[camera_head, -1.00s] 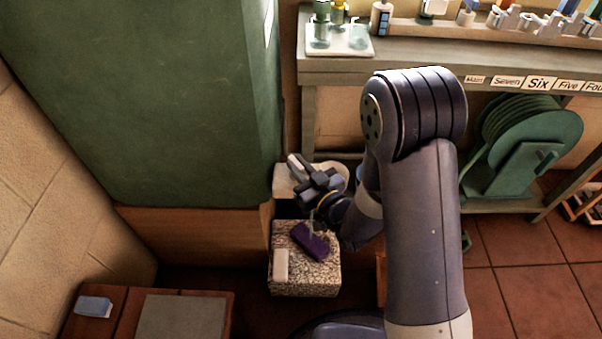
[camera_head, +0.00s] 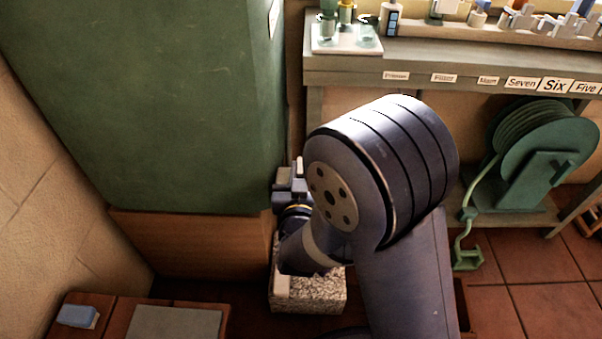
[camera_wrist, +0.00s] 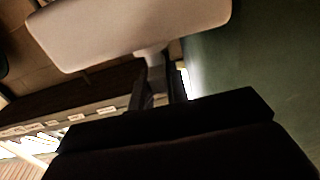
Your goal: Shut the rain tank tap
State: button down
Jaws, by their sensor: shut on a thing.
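The rain tank (camera_head: 190,100) is the large green block at the left in the head view; its green side also fills the right of the wrist view (camera_wrist: 255,65). My gripper (camera_head: 290,180) is at the tank's lower right corner. In the wrist view its dark fingers (camera_wrist: 156,88) are shut at the narrow stem of a pale, rounded piece (camera_wrist: 130,30), which looks like the tap's handle. The exact contact is dark and partly hidden. My arm hides the tap's body in the head view, so its setting cannot be read.
A speckled stone block (camera_head: 318,292) stands below my gripper, and a wooden plinth (camera_head: 190,243) carries the tank. A labelled bench (camera_head: 430,60) with small items is at the right, with a green hose reel (camera_head: 545,150) under it. Tiled floor is free at the lower right.

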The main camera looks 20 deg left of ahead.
jog(key=shift+r, duration=0.1)
dwell(0.5)
jog(key=c, duration=1.4)
grip_release()
jog(key=p+v, duration=0.1)
jog(key=v, duration=0.9)
jog(key=shift+s+p, duration=0.35)
jog(key=shift+s, duration=0.05)
jog(key=shift+w+a, duration=0.1)
jog(key=b+x, duration=0.2)
jog(key=x, duration=0.8)
jog(key=shift+w, duration=0.45)
jog(key=shift+s, duration=0.1)
